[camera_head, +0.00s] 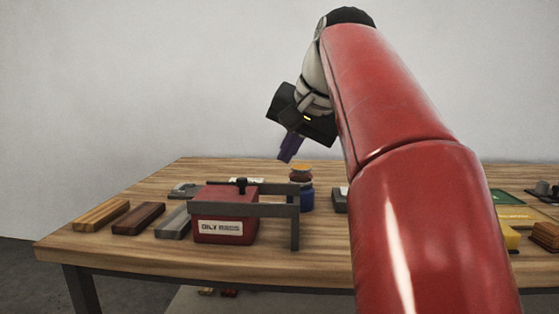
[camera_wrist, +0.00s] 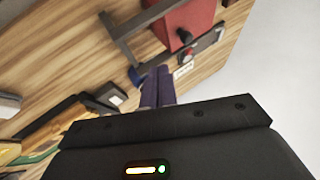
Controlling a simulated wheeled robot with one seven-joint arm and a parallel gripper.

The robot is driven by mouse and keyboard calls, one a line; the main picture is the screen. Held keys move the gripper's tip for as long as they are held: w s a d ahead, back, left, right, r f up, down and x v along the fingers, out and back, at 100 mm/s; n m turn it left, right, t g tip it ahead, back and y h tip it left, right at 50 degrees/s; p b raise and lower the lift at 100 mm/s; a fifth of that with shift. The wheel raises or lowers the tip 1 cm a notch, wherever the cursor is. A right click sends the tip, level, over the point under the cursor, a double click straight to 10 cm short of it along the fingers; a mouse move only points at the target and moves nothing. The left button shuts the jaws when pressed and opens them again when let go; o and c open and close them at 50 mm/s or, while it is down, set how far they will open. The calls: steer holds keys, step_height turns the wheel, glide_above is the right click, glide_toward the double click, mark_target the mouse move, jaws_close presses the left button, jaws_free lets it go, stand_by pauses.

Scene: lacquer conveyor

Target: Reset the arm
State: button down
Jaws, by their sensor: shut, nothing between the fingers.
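My red arm reaches up over the wooden table (camera_head: 320,265) in the head view and bends down at the wrist. My gripper (camera_head: 287,156) has purple fingers that point down, above the table's back part. In the wrist view the two purple fingers (camera_wrist: 157,84) lie side by side, shut with nothing between them. The fingers look apart from the things on the table. My arm hides the middle right of the table in the head view.
Wooden and grey blocks (camera_head: 138,217) lie at the left. A blue jar (camera_head: 306,197) stands behind the frame. Yellow and brown pieces (camera_head: 546,235) lie at the right. The air above the table's left is clear.

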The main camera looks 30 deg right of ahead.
steer(key=shift+v, duration=0.95)
steer(key=s+a+f+n, duration=0.2)
steer(key=s+a+f, duration=0.2)
steer(key=f, duration=0.7)
steer(key=s+a+f+n+g, duration=0.1)
steer(key=s+a+f+n, duration=0.2)
steer(key=f, duration=0.8)
steer(key=s+a+f+n, duration=0.2)
steer(key=s+a+f, duration=0.2)
steer(key=s+f, duration=0.3)
step_height(320, 180, down, 5)
steer(key=shift+a+n+g+h, duration=0.35)
steer(key=shift+n+g+h, duration=0.05)
steer(key=shift+s, duration=0.15)
